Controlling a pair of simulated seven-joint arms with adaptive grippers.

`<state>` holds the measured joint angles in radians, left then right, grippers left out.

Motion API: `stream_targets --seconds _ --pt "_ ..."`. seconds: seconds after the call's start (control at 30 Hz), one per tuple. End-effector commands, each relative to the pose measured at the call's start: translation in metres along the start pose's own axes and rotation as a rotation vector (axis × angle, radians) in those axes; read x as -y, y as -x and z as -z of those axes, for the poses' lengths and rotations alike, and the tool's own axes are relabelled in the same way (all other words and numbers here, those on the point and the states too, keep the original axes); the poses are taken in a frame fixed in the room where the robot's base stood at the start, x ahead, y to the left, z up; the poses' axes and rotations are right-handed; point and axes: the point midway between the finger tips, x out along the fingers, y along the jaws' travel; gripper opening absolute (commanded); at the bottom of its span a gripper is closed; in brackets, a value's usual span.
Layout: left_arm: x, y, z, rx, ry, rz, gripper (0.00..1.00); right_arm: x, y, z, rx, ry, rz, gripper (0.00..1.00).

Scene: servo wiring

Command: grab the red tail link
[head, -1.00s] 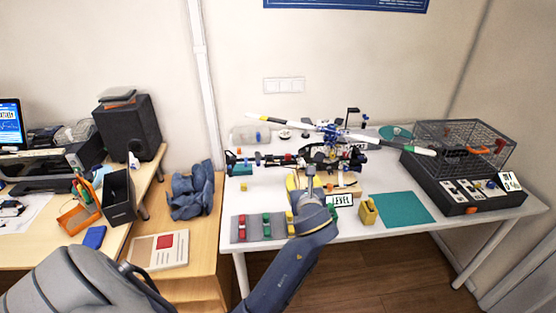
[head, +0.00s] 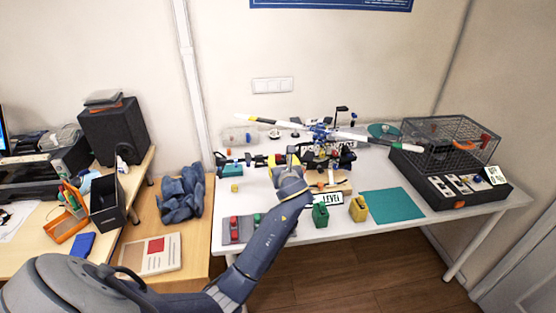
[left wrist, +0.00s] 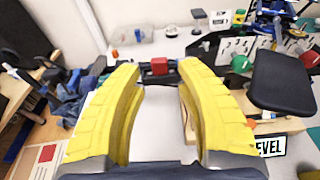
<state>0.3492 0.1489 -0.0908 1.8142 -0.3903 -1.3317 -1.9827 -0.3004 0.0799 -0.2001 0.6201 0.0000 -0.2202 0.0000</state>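The red tail link (left wrist: 159,66) is a small red block on the dark tail boom of the model helicopter (head: 320,132). In the left wrist view it shows between the tips of my left gripper (left wrist: 159,69). The two yellow fingers stand apart, one on each side of the link. I cannot tell whether they touch it. In the head view my left gripper (head: 284,161) is over the tail boom, and the arm hides part of the boom. My right gripper is in neither view.
A grey tray (head: 226,237) with red (head: 234,222) and green (head: 257,218) pieces lies at the front left, partly behind my arm. A green can (head: 320,214), a yellow can (head: 358,208) and a LEVEL sign (head: 330,199) stand right. A teal mat (head: 393,204) is bare.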

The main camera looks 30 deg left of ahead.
Motion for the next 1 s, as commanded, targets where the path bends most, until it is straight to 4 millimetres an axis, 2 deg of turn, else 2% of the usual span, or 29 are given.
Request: stream_targets --seconds 0.17,0.53,0.87,0.9,1.0 --pt "-0.001 -0.008 0.0 0.0 -0.001 -0.002 0.34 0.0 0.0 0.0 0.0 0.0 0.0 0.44" --pt "-0.002 -0.049 0.002 0.0 -0.001 -0.002 0.34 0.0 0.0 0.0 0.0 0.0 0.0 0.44" --pt "-0.002 -0.054 0.001 0.0 0.0 -0.001 0.34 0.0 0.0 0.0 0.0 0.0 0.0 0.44" --pt "-0.002 -0.054 0.001 0.0 0.0 -0.001 0.37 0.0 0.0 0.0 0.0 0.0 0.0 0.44" --pt "-0.002 -0.054 0.002 0.0 0.0 -0.001 0.26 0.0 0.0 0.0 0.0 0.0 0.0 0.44"
